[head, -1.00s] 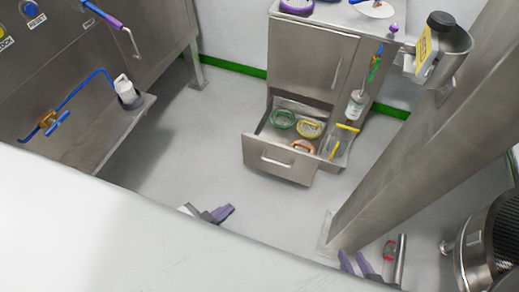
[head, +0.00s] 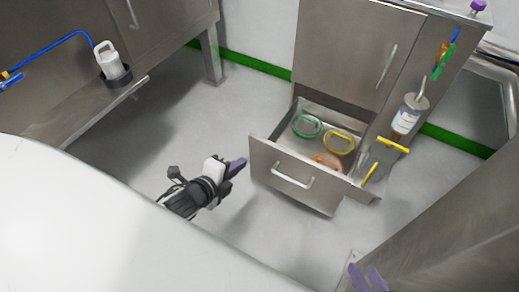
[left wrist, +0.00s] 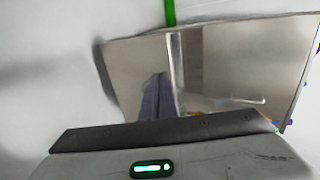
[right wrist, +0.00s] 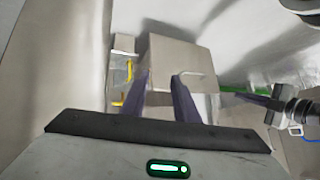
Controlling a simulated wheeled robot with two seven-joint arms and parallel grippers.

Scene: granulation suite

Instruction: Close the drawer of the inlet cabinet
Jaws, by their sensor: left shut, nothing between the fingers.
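The inlet cabinet (head: 345,55) is grey steel. Its low drawer (head: 285,178) stands pulled out, with a bar handle (head: 292,178) on the front. Green (head: 307,127), yellow (head: 339,141) and orange (head: 327,161) rings lie inside. My left gripper (head: 240,166) is shut and empty, just left of the drawer front with a small gap in the picture; its purple fingers (left wrist: 158,97) show against steel panels in the left wrist view. My right gripper (head: 368,278) is at the bottom edge, partly cut off; its fingers (right wrist: 160,88) are apart and empty before the drawer front in the right wrist view.
A steel column (head: 440,220) stands at the right, near my right gripper. A steel bench (head: 75,115) with a white bottle (head: 112,62) is at the left. A bottle (head: 409,112) hangs on the cabinet's side. The floor left of the drawer is clear.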

